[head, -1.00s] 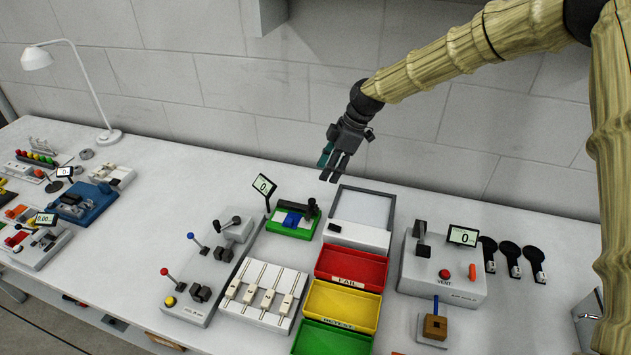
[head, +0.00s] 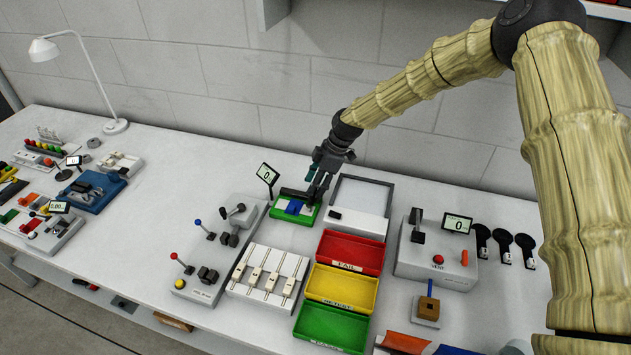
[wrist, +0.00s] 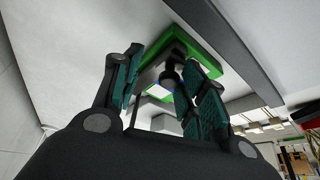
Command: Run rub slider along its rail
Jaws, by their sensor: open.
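The rub tester (head: 281,217) is a green-framed device with a blue strip (head: 294,207) across its bed, at the back middle of the table in the head view. Its green frame (wrist: 203,50) also shows in the wrist view. A dark slider with a round black knob (wrist: 169,76) appears between my finger pads in the wrist view. My gripper (head: 316,191) is open and points down at the right end of the tester. It hides part of the slider in the head view. I cannot tell whether the fingers touch the knob.
A small display reading 0 (head: 267,174) stands behind the tester. A grey-framed box (head: 345,222) lies close on its right. Red (head: 374,255), yellow (head: 318,284) and green (head: 348,329) trays are in front. A joystick panel (head: 203,288) is front left.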

